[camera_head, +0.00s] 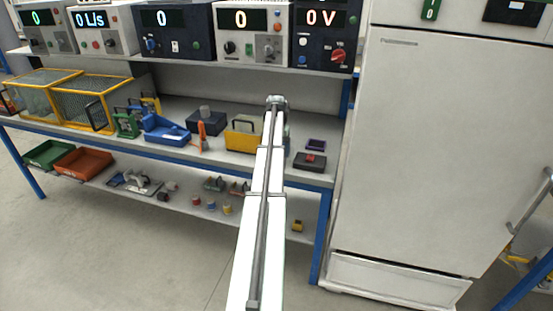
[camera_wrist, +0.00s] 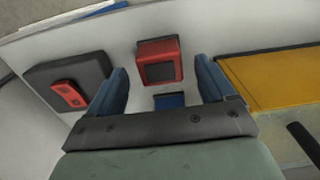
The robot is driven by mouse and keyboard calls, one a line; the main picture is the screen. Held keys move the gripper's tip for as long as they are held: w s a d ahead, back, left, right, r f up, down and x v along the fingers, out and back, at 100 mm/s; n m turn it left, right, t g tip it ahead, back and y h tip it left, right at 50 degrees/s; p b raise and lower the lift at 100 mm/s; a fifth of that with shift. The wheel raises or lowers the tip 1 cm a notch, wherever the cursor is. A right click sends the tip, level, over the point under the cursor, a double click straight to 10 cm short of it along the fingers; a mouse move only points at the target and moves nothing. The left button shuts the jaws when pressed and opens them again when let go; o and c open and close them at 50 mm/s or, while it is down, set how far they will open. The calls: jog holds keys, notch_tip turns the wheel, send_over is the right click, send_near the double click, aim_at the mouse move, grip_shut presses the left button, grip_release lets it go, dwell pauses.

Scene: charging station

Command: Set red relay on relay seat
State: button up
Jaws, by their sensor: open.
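A red block with a dark square face, which looks like the red relay (camera_wrist: 158,62), lies on the white bench top in the wrist view. It appears between and beyond the fingertips of my gripper (camera_wrist: 162,70). My gripper is open and nothing is clasped. A small blue piece (camera_wrist: 169,100) lies beside the relay, nearer the gripper's base. In the head view my arm covers the relay and the gripper's fingers.
A dark box with a red top part (camera_head: 309,161) sits right of my arm; it also shows in the wrist view (camera_wrist: 68,88). A yellow box (camera_head: 243,136) stands left of my arm. Blue tray (camera_head: 167,132) lies farther left. A tall white cabinet (camera_head: 440,150) stands right.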

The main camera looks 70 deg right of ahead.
notch_tip(320, 180, down, 2)
jog(key=shift+f, duration=0.25)
jog(key=shift+r, duration=0.1)
jog(key=c, duration=1.2)
